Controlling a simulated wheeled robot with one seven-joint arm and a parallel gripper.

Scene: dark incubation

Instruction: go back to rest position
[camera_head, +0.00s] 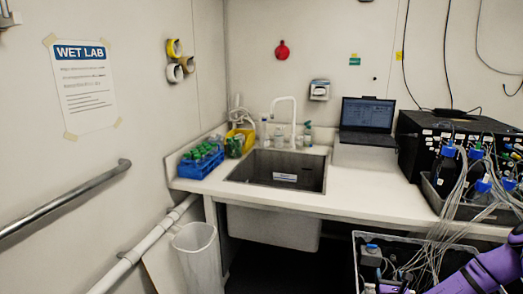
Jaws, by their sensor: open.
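Part of my purple arm (485,270) shows in the head view at the lower right corner, slanting down out of the frame. My gripper itself is not visible, so I cannot see its fingers or anything between them. The arm is in front of the counter's right side, close to a bin of bottles and tubing.
The white counter (365,187) has a sink (278,170), a blue rack of green-capped tubes (200,160), a laptop (367,115) and a black instrument (455,132). Clear tubing hangs from blue-capped bottles into a lower bin (360,278). A clear waste bin (197,262) stands lower left.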

